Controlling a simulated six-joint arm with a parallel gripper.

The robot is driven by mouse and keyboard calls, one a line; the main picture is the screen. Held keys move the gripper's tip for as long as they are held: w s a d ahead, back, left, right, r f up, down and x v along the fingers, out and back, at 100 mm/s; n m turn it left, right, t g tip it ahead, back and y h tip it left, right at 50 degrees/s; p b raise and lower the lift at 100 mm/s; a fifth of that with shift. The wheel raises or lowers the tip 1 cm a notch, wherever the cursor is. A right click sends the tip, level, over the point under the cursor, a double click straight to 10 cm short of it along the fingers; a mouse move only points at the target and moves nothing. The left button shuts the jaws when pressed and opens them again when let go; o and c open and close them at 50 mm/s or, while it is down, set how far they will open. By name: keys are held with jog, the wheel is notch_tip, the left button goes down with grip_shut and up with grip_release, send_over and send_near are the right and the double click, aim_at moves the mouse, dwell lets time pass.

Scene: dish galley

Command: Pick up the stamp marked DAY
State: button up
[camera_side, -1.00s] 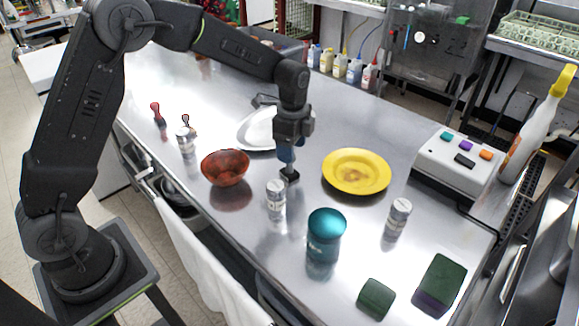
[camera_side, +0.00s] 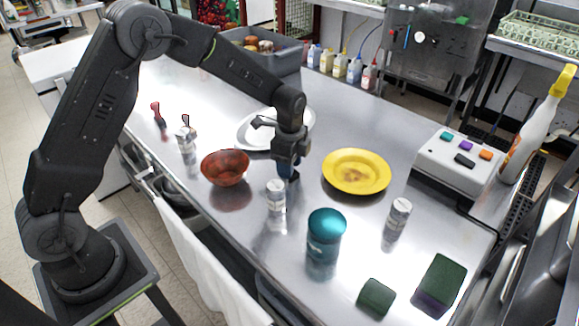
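A stamp (camera_side: 294,178) with a blue handle and a dark base stands on the steel counter between the red bowl and the yellow plate. I cannot read any marking on it. My gripper (camera_side: 287,167) points down over it, with its fingers at the handle and hiding most of it. Whether the fingers are open or closed on the handle is too small to tell.
A red bowl (camera_side: 225,167), a white-lidded jar (camera_side: 276,195) and a yellow plate (camera_side: 357,164) stand close around. A white plate (camera_side: 251,133) lies behind my gripper. A teal canister (camera_side: 326,228), another jar (camera_side: 398,215) and green sponges (camera_side: 376,298) are nearer the front.

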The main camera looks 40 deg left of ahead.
jog(key=c, duration=0.6)
